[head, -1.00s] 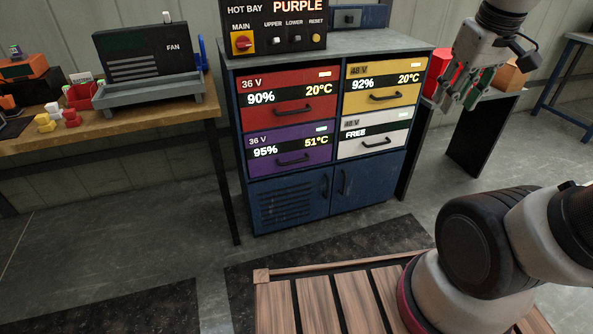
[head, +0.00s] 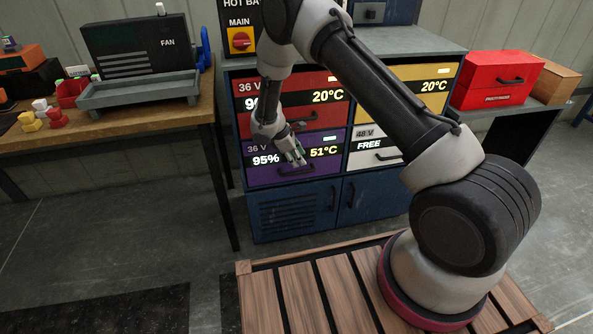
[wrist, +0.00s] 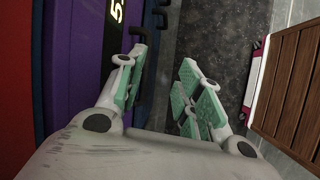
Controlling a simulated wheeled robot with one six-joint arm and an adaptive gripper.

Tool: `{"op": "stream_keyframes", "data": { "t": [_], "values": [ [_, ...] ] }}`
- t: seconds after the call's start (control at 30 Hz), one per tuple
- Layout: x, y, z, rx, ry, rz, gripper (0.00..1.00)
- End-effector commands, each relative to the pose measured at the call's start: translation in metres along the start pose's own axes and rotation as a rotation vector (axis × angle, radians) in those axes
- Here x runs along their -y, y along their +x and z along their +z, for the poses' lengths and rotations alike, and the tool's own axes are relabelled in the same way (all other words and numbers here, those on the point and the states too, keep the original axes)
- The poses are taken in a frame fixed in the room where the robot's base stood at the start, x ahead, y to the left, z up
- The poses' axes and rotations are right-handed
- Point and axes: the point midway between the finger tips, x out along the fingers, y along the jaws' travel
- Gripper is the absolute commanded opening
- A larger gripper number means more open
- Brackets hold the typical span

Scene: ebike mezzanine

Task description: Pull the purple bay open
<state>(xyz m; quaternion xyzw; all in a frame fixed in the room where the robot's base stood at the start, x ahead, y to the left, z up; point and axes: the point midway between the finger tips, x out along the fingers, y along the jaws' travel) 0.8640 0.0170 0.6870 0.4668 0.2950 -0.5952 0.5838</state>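The purple bay (head: 262,176) is the lower left drawer of the blue cabinet, marked 36 V, 95% and 51°C. It looks closed, its front level with its neighbours. Its dark bar handle (head: 297,171) shows just below my gripper (head: 296,158). In the wrist view the purple front (wrist: 75,60) fills the left side, seen turned on its side. My gripper (wrist: 158,75) is open there, with a wide gap between its green pads. A dark handle part (wrist: 139,32) lies close beyond the left fingertip. I cannot tell whether they touch. Nothing is held.
The red bay (head: 320,121) is above, the white FREE bay (head: 366,157) to the right and the yellow bay (head: 435,84) above that. Blue doors (head: 290,210) are below. A workbench (head: 170,120) with a fan unit stands left. A red toolbox (head: 497,80) stands right.

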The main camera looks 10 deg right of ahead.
Motion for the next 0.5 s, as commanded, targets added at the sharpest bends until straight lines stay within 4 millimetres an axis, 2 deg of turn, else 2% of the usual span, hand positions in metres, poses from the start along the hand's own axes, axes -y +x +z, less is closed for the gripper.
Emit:
{"op": "stream_keyframes", "data": {
  "t": [0.03,0.1,0.2,0.27,0.5],
  "values": [
    [-0.003,0.01,-0.013,-0.012,-0.045,0.018,0.35],
    [-0.009,0.016,-0.027,-0.027,-0.091,0.041,0.35],
    [-0.012,0.024,-0.036,-0.037,-0.124,0.057,0.35],
    [-0.013,0.029,-0.037,-0.044,-0.135,0.058,0.35],
    [-0.014,0.069,-0.038,-0.044,-0.135,0.056,0.35]
  ]
}}
